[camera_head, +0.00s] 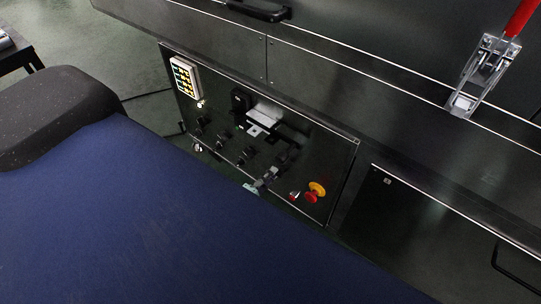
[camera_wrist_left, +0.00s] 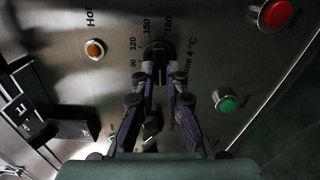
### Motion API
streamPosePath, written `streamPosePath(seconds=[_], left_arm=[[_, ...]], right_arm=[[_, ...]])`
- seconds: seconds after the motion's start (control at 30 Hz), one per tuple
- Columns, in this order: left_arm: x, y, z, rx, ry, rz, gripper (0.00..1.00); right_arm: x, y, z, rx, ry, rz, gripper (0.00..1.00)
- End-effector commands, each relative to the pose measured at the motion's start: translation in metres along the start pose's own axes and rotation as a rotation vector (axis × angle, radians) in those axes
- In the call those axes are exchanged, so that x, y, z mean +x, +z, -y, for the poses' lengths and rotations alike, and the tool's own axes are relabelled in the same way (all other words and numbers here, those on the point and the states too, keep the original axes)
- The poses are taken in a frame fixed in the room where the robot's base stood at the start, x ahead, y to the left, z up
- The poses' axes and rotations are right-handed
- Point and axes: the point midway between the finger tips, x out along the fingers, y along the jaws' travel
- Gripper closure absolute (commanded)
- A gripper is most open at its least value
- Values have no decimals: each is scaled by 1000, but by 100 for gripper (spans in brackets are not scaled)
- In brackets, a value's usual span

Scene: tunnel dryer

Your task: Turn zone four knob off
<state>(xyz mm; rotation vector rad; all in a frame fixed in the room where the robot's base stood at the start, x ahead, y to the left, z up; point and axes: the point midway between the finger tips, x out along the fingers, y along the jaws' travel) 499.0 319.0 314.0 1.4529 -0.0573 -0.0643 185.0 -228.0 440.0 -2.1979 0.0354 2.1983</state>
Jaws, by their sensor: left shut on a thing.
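The zone four knob (camera_wrist_left: 157,47) is a dark round knob in the left wrist view, at the top middle of the metal panel. A "ne 4 °C" label and a scale with 120, 150 and 180 are around it. My left gripper (camera_wrist_left: 158,78) is shut on this knob, its fingers on either side of the grip. The fingers partly cover the knob, so its pointer cannot be read. In the head view, my left gripper (camera_head: 268,180) is at the lower part of the control panel (camera_head: 335,165), and the knob is hidden there. My right gripper is not in view.
A red button (camera_wrist_left: 277,14) and a green button (camera_wrist_left: 228,104) are right of the knob; an orange lamp (camera_wrist_left: 95,49) is left. In the head view, a red-and-yellow emergency stop (camera_head: 315,190) is close to the gripper. A red-handled clamp (camera_head: 485,75) is above right.

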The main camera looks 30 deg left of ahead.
Motion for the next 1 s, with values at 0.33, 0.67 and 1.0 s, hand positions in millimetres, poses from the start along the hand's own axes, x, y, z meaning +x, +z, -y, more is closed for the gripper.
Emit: streamPosePath(seconds=[0.33, 0.67, 1.0], left_arm=[[0, 0, 1, -71, -1, -1, 100], [0, 0, 1, -75, -1, -2, 100], [0, 0, 1, -73, -1, -1, 65]], right_arm=[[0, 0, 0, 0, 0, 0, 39], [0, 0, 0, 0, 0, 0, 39], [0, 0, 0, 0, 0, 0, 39]])
